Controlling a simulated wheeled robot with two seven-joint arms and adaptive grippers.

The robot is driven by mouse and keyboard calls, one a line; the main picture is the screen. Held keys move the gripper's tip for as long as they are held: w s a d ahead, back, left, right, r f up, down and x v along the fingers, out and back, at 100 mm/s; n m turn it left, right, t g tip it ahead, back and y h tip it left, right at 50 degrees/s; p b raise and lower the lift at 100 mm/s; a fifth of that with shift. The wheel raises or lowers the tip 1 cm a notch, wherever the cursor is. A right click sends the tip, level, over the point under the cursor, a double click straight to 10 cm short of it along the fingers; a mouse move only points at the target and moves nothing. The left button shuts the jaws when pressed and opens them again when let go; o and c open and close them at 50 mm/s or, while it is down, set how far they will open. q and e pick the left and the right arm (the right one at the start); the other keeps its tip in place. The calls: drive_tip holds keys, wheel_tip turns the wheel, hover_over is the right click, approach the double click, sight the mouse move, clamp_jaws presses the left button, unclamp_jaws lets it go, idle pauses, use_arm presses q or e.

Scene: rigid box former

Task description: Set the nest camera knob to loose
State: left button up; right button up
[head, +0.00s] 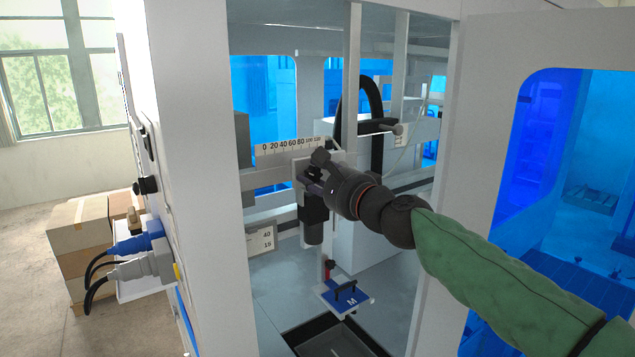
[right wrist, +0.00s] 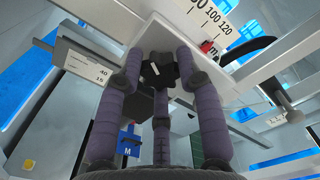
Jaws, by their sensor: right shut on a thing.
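The nest camera knob (right wrist: 164,72) is a small black lobed knob with a white mark, in front of a white plate in the right wrist view. My right gripper (head: 314,176) reaches through the open doorway of the machine. In the right wrist view its purple-grey fingers (right wrist: 162,80) are closed around the knob. In the head view the gripper mostly hides the knob. A black camera body (head: 314,222) hangs just below the gripper. I cannot read the knob's setting. My left gripper is not in view.
A ruled scale (head: 290,147) runs along the rail behind the gripper. A small label plate (head: 261,240) marked 40 and 15 is at lower left. A blue plate (head: 345,296) marked M stands below. White door posts (head: 446,200) flank my right arm.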

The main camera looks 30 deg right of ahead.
drive_tip(key=n+b, duration=0.2)
drive_tip(key=n, duration=0.4)
drive_tip(key=shift+r, duration=0.1)
drive_tip(key=shift+n, duration=0.3)
idle(0.3)
drive_tip(key=o, duration=1.1)
drive_tip(key=shift+a, duration=0.1)
drive_tip(key=shift+o, duration=0.2)
drive_tip(key=s, duration=1.2)
drive_tip(key=shift+d, duration=0.45)
